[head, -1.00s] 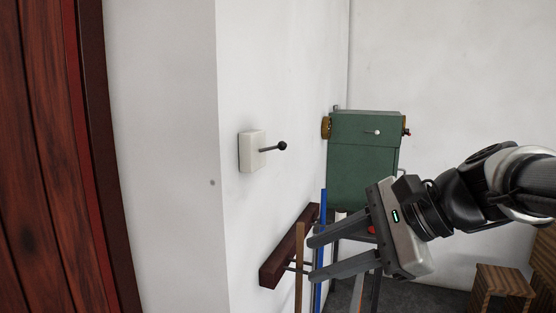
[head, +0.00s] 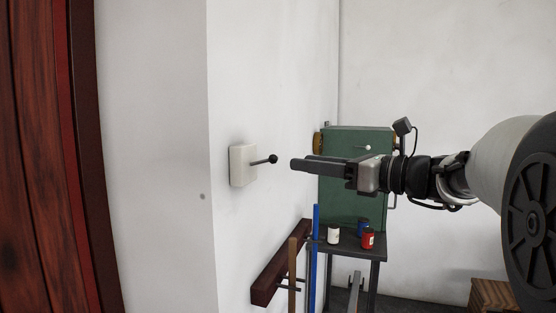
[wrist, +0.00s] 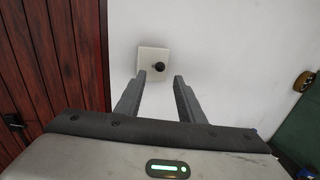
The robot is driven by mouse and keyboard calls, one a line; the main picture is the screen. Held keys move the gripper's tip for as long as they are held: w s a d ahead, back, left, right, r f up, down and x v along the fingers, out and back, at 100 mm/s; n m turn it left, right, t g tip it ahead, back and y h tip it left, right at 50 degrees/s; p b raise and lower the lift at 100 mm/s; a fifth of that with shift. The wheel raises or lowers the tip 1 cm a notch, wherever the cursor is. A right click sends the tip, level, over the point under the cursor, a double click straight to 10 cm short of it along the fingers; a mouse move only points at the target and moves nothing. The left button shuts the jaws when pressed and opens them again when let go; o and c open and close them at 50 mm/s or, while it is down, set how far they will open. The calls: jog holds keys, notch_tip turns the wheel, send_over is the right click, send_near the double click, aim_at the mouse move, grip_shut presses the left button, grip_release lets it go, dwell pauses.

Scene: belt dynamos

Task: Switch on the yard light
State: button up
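A cream switch plate (head: 243,166) is fixed to the white wall, left of centre in the head view. A thin lever with a black ball knob (head: 273,159) sticks out of it to the right. My gripper (head: 296,164) is level with the knob and a short way to its right, not touching it. In the wrist view the plate (wrist: 155,60) and knob (wrist: 158,67) show beyond the fingertips. My gripper's fingers (wrist: 160,77) are apart there, with nothing between them, and the knob appears between and just past their tips.
A green cabinet (head: 352,190) stands behind my gripper. Below are a small dark table (head: 350,246) with cans and a wall rack (head: 281,262) holding long handles. A reddish wooden door (head: 40,150) is at the left. The wall around the switch is clear.

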aim_at(277, 159)
jog(key=x, duration=0.7)
jog(key=shift+a, duration=0.1)
